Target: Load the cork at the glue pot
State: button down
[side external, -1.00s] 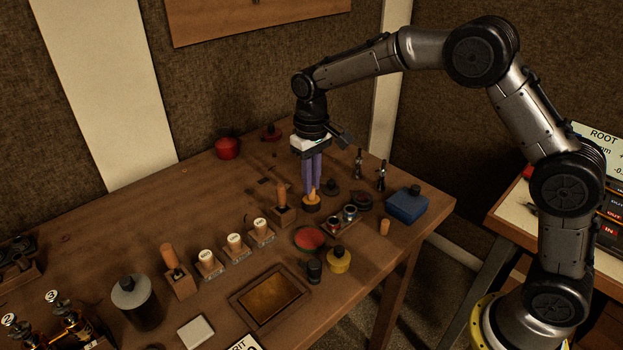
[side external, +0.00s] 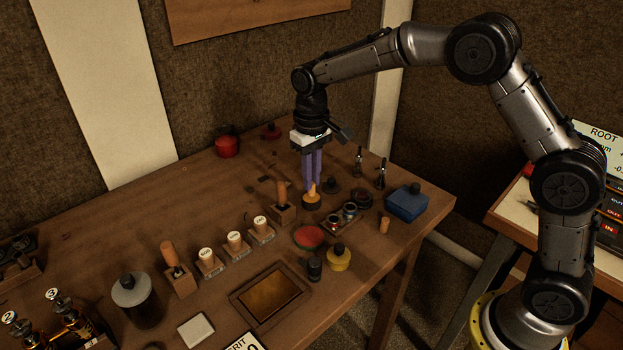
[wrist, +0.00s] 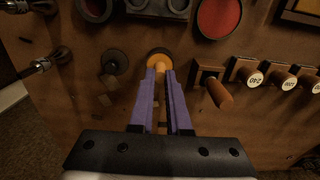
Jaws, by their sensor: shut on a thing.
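My gripper (side external: 313,185) points straight down with its two purple fingers close together. It is shut on a small orange-tan piece (side external: 312,190), seemingly the cork; the fingers hide much of it. In the wrist view, this piece (wrist: 160,67) shows at the fingertips. Directly below is the small round glue pot (side external: 311,204) with an amber top, also seen in the wrist view (wrist: 153,54). The piece overlaps the amber top in both views; I cannot tell whether it touches it or is just above.
A wooden-handled tool (side external: 282,193) stands in a block close to the left. A tray of small cups (side external: 349,211), a red-topped dish (side external: 308,237) and a yellow jar (side external: 339,259) lie nearer the front. A blue box (side external: 407,203) is at right. The back left table is fairly clear.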

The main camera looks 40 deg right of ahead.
jog(key=shift+r, duration=3.1)
